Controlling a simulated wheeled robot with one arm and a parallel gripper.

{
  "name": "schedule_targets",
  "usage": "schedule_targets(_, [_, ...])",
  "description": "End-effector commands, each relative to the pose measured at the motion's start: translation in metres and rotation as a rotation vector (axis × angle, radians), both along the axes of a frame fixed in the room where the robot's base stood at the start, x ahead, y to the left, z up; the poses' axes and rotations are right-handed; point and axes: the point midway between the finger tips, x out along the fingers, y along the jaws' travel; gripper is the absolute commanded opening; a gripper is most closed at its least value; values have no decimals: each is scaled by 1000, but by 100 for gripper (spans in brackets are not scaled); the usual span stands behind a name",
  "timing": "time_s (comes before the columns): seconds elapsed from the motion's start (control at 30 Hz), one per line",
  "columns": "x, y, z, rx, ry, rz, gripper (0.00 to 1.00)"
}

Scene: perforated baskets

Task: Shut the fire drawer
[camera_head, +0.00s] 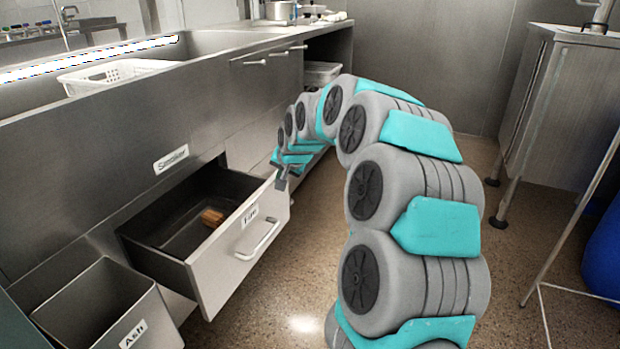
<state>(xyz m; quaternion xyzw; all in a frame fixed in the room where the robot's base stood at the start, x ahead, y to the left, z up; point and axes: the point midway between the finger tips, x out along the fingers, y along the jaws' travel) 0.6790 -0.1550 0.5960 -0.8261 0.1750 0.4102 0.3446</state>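The fire drawer (215,262) is pulled out from the steel counter at the left, below the "Smoker" label. Its front panel carries a label, partly legible as "Fire", and a silver bar handle (260,240). A small brown block (212,217) lies inside it. My arm reaches from the bottom right, and my gripper (281,182) is at the far upper corner of the drawer front. It is small and partly hidden by the arm. I cannot tell whether it touches the panel or whether its fingers are open.
An open steel bin labelled "Ash" (105,310) stands beside the drawer at the lower left. A white perforated basket (115,74) sits in the counter basin. A steel cabinet (572,110) stands at the right. The floor (300,290) before the drawer is clear.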

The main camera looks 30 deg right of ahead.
Motion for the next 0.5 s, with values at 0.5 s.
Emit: schedule_targets(0.5, [109, 88, 1, -1, -3, 2, 0])
